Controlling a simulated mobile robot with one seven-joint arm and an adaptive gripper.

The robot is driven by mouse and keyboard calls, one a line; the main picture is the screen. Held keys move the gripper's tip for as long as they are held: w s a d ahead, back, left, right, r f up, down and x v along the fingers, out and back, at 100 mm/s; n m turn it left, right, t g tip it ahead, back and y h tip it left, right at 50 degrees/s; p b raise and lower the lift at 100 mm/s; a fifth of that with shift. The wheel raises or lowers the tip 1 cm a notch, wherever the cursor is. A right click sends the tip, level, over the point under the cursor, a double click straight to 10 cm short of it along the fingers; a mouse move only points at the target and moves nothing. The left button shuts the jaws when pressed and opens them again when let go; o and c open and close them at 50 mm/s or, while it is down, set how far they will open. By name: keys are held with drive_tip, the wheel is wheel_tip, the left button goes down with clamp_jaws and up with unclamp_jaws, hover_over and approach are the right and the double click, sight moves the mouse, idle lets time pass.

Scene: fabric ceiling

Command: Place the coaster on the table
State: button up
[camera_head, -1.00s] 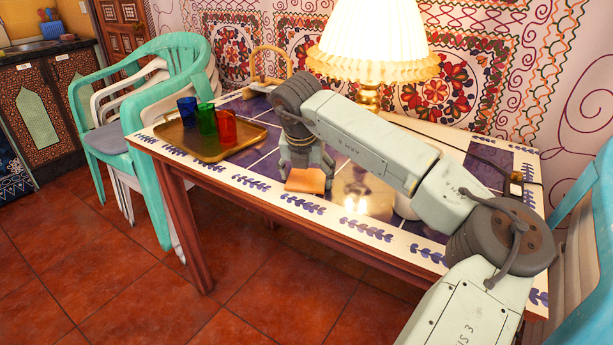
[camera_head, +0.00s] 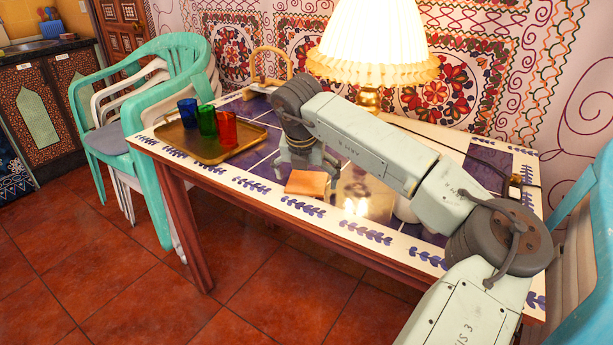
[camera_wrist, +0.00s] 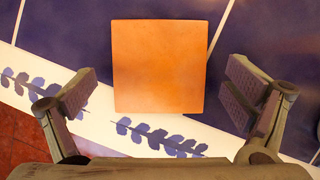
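The coaster (camera_head: 306,184) is a flat orange-tan square. It lies on the table (camera_head: 262,202) near the front edge, just inside the leaf-patterned white border. In the wrist view the coaster (camera_wrist: 160,66) lies flat on the dark blue tiles and partly over a white strip. My gripper (camera_head: 308,166) is above and beside the coaster in the head view. In the wrist view my gripper (camera_wrist: 160,98) has its two pads wide apart, one on each side of the coaster, with clear gaps and nothing held.
A brass tray (camera_head: 212,155) with blue, green and red glasses stands on the left of the table. A lit lamp (camera_head: 373,50) stands at the back. A wooden-handled object (camera_head: 268,72) is at the back left. Stacked chairs (camera_head: 150,110) stand left of the table.

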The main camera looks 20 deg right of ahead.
drive_tip(key=b+v, duration=0.1)
drive_tip(key=v, duration=1.1)
drive_tip(key=shift+a, duration=0.1)
